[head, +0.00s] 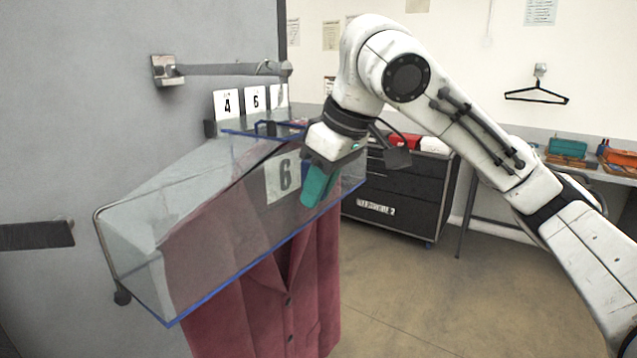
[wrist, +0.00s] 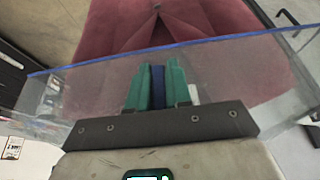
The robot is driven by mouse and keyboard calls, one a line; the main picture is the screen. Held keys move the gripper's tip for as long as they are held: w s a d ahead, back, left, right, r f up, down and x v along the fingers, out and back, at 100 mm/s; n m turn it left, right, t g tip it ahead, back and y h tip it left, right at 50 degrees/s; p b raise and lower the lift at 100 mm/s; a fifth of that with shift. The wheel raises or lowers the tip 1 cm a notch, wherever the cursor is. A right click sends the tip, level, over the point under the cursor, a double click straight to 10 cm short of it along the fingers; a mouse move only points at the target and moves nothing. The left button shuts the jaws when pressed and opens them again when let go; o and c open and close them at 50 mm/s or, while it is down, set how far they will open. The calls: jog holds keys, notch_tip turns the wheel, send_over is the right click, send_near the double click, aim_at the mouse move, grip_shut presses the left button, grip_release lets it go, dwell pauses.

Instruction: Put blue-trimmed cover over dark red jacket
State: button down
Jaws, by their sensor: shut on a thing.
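The clear cover (head: 160,210) with blue trim is around the upper part of the dark red jacket (head: 290,290) in the head view. Its blue lower edge crosses the jacket's chest, and the jacket hangs out below. A label with a 6 (head: 283,177) shows at the cover's front. My gripper (head: 318,185), with teal fingers, is at the cover's right end. In the wrist view the fingers (wrist: 158,85) are shut on a blue strip of the cover (wrist: 80,95), with the jacket (wrist: 110,25) beyond. The jacket's hanger is hidden.
A wall rail (head: 220,69) is above the cover, with number cards (head: 255,99) below it. A grey bar end (head: 35,235) juts in at left. A black drawer cabinet (head: 390,190) stands behind. The floor at right (head: 430,300) is clear.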

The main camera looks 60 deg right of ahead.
jog(key=shift+f+b, duration=0.85)
jog(key=shift+f, duration=0.6)
jog(key=c, duration=1)
grip_release()
jog(key=shift+o, duration=0.2)
jog(key=v, duration=1)
jog(key=shift+r, duration=0.35)
jog(key=shift+s, duration=0.2)
